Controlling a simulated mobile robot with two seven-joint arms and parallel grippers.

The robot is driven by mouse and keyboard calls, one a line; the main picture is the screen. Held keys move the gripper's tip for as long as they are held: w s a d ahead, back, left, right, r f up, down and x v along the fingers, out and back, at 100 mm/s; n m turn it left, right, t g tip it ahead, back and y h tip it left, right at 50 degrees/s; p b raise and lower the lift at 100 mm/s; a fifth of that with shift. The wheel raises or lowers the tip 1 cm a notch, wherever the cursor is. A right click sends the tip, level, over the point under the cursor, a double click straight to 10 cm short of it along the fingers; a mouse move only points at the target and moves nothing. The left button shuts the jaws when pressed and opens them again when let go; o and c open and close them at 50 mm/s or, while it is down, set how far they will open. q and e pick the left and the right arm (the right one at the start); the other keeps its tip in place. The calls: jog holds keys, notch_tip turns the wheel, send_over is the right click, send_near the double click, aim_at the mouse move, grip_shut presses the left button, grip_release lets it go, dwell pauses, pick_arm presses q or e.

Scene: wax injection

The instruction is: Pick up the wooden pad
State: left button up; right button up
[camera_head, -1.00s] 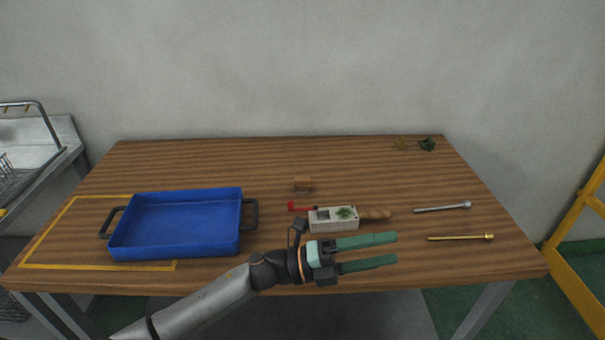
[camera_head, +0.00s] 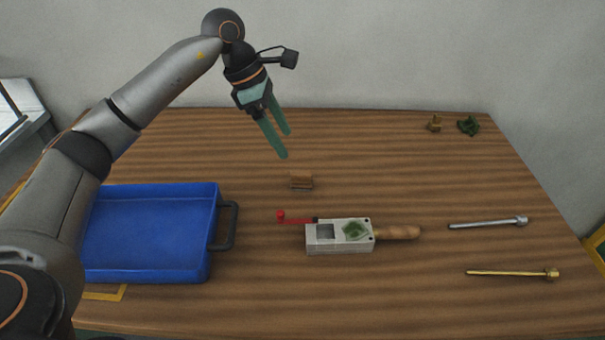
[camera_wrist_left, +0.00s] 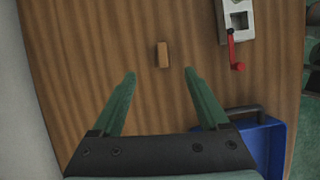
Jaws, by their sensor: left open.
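The wooden pad (camera_head: 301,181) is a small brown block lying on the table, behind the grey mould tool. It also shows in the left wrist view (camera_wrist_left: 162,55), ahead of and between the fingertips. My left gripper (camera_head: 287,146) is open and empty, pointing down above the table, a little behind and above the pad. Its green fingers show in the left wrist view (camera_wrist_left: 159,72) and do not touch the pad. My right gripper is not in view.
A grey mould (camera_head: 340,247) with a red lever (camera_head: 284,215) and wooden handle (camera_head: 398,233) lies in front of the pad. A blue tray (camera_head: 160,272) is at left. Silver (camera_head: 488,223) and brass (camera_head: 511,273) rods lie right. Small brown (camera_head: 435,124) and green (camera_head: 469,126) pieces sit at back right.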

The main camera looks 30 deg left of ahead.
aim_at(299, 172)
pick_arm(q)
jog(key=x, duration=0.6)
jog(key=shift+s+d, duration=0.1)
jog(key=shift+d, duration=0.05)
jog(key=x, duration=0.5)
jog(key=shift+s+f, duration=0.1)
jog(key=shift+f, duration=0.05)
grip_shut()
